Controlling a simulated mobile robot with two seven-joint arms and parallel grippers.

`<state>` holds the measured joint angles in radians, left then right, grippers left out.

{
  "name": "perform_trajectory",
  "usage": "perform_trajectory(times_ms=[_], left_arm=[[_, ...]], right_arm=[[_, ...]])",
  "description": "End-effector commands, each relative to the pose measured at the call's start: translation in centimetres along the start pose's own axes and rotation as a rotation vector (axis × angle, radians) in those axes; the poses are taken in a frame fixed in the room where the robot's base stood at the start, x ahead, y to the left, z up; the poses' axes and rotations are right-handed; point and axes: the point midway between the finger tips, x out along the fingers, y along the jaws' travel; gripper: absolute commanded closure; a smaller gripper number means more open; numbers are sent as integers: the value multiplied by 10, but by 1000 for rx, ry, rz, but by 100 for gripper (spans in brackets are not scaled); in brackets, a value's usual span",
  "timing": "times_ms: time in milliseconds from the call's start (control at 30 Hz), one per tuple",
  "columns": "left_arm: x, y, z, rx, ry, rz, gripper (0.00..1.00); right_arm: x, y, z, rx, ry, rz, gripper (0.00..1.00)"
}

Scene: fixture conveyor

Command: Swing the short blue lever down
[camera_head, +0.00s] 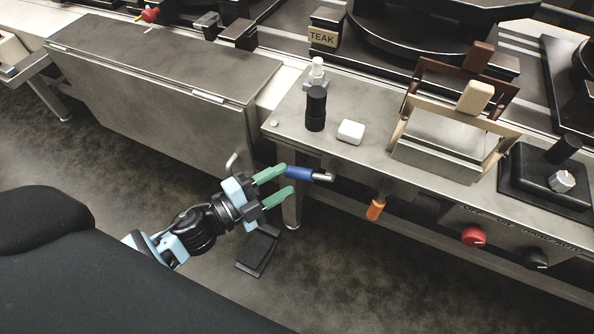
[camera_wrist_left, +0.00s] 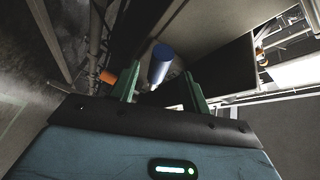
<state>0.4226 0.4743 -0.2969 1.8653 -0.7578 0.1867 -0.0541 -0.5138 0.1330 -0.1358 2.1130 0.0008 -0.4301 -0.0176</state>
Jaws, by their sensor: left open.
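The short blue lever (camera_head: 299,173) sticks out from the front edge of the steel bench, its bare metal end toward the right. My left gripper (camera_head: 287,179) is open beside the blue handle, its green fingertips close to the handle's free end. In the left wrist view the blue lever (camera_wrist_left: 161,62) appears beyond and between the open fingers of my left gripper (camera_wrist_left: 162,86). I cannot tell whether a finger touches it. My right gripper is in neither view.
An orange-handled lever (camera_head: 376,209) hangs lower on the bench front, right of the blue one. Red (camera_head: 473,237) and black (camera_head: 536,258) knobs sit further right. A metal cabinet (camera_head: 150,85) is at left.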

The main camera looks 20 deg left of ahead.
Motion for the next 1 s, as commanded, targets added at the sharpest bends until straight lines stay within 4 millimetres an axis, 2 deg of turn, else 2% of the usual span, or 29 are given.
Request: perform_trajectory(times_ms=[100,300,500,733,1000], left_arm=[[18,0,0,0,2,-2,53],[39,0,0,-1,0,-1,53],[47,0,0,-1,-1,0,53],[47,1,0,-2,-1,1,53],[47,1,0,-2,-1,0,87]], right_arm=[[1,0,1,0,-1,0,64],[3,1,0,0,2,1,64],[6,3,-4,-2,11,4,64],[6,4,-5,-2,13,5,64],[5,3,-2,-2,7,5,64]])
